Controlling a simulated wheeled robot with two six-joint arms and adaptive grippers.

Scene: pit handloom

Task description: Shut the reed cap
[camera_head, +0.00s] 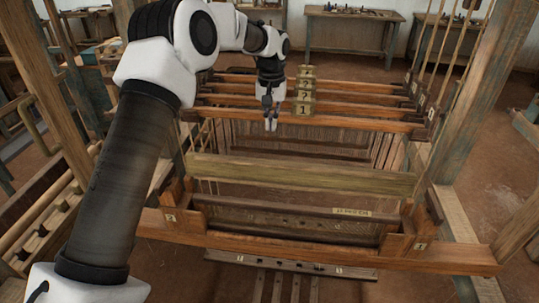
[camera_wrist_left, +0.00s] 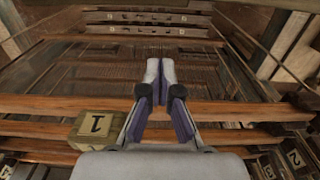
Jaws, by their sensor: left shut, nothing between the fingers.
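A dark wooden bar (camera_head: 275,204) with a small pale label (camera_head: 351,212) spans the low frame between the two numbered end blocks. It looks like the reed cap, but the label is not readable and I cannot tell how far open it is. A greenish-yellow plank (camera_head: 300,175) lies just behind it. My left gripper (camera_head: 271,124) points down at the front heddle bar, beyond the plank and apart from the dark bar. Its fingers are together and empty; they also show in the left wrist view (camera_wrist_left: 160,75). My right gripper is not in view.
Several parallel wooden bars (camera_head: 330,119) cross the loom, with stacked numbered brass-coloured blocks (camera_head: 304,107) just right of my left gripper. The loom's end block (camera_head: 406,246) and upright post (camera_head: 482,110) stand at right. Treadle-like bars (camera_head: 290,266) lie low in front.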

